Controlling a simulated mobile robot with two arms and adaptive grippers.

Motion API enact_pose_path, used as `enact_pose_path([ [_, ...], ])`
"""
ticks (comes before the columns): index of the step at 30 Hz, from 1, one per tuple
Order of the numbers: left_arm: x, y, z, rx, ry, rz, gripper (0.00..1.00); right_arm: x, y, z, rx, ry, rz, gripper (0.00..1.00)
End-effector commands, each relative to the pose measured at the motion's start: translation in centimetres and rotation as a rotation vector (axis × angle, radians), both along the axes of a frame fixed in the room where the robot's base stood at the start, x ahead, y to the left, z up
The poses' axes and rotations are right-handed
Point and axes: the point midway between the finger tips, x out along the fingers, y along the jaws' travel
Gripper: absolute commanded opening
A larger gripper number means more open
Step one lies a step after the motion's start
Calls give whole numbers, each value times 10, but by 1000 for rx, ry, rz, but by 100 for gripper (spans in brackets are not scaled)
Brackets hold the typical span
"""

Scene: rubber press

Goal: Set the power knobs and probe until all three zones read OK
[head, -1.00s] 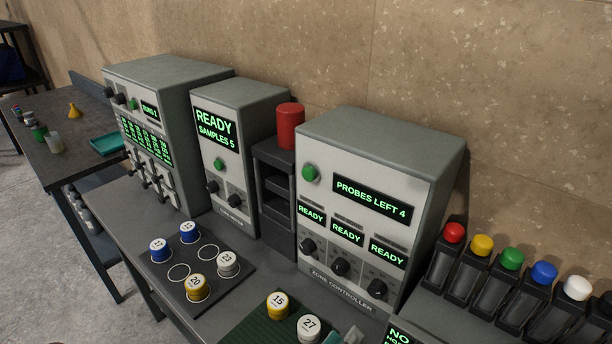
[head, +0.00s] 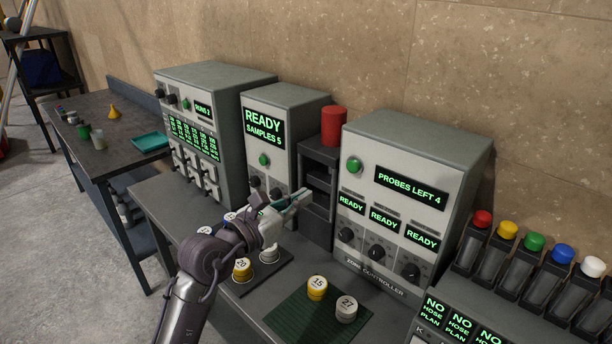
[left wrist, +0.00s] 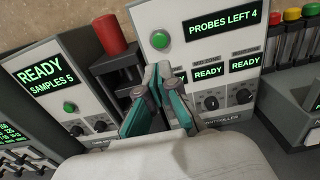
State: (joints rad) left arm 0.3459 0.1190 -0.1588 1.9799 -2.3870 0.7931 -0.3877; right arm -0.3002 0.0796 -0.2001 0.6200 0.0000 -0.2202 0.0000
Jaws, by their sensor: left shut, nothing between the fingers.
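The zone controller (head: 408,200) stands on the bench; its top display reads PROBES LEFT 4. Its three zone displays (head: 384,219) each read READY. Below them are three black power knobs (head: 377,252), and a green button (head: 354,165) is at the upper left. My left gripper (head: 300,198) is shut and empty, in front of the dark shelf left of the controller. In the left wrist view my fingers (left wrist: 158,85) point toward the controller's left edge, apart from the knobs; the leftmost knob is hidden behind them. My right gripper is not in view.
A sampler unit (head: 283,125) reading READY, SAMPLES 5 stands to the left. A red cylinder (head: 334,126) sits on the dark shelf. Numbered jars (head: 317,288) stand in front on a green mat (head: 290,319). Colour-capped tubes (head: 507,240) are at right.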

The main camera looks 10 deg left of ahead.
Motion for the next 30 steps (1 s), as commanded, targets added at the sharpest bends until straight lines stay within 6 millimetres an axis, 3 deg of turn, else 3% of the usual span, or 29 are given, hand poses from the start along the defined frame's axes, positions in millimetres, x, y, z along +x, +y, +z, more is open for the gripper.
enact_pose_path([
  [14, 7, -4, 2, 4, 4, 1, 0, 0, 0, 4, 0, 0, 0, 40],
  [30, 91, -66, 4, 5, 5, -1, 0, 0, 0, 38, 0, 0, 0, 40],
])
